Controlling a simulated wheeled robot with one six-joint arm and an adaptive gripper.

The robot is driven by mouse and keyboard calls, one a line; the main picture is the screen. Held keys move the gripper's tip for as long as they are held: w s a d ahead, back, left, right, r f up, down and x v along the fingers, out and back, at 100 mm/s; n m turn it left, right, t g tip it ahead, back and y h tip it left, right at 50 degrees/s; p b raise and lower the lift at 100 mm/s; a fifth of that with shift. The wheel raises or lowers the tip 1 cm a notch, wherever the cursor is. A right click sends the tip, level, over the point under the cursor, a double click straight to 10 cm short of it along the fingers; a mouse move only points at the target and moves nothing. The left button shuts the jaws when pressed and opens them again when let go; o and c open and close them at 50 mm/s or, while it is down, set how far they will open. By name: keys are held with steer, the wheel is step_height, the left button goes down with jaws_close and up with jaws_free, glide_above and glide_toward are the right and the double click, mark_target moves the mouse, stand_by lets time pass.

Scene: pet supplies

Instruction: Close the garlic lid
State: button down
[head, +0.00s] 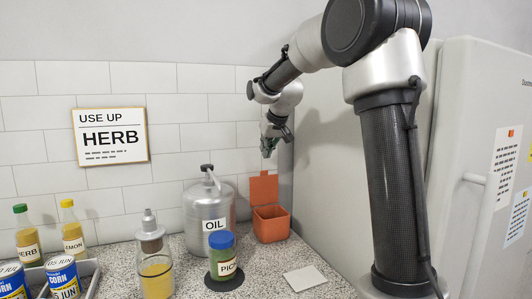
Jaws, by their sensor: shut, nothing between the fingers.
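An orange-brown box (271,224) stands on the counter near the back wall, in the right half of the picture. It has no readable label, and it is the only thing in view with a raised hinged lid. Its lid (263,190) stands open, about upright at the back of the box. My gripper (267,154) is shut and empty, pointing down a little above the lid's top edge. I cannot tell its depth relative to the lid; no contact shows.
A grey oil can (208,228) stands just left of the box. A jar with a blue cap (222,262) sits on a dark round mat in front. A pale square tile (305,279) lies to the right. The white fridge (460,150) bounds the right side. Bottles and cans crowd the left.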

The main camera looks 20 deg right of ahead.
steer(key=x, duration=0.7)
steer(key=shift+w+f, duration=0.15)
steer(key=shift+f, duration=0.1)
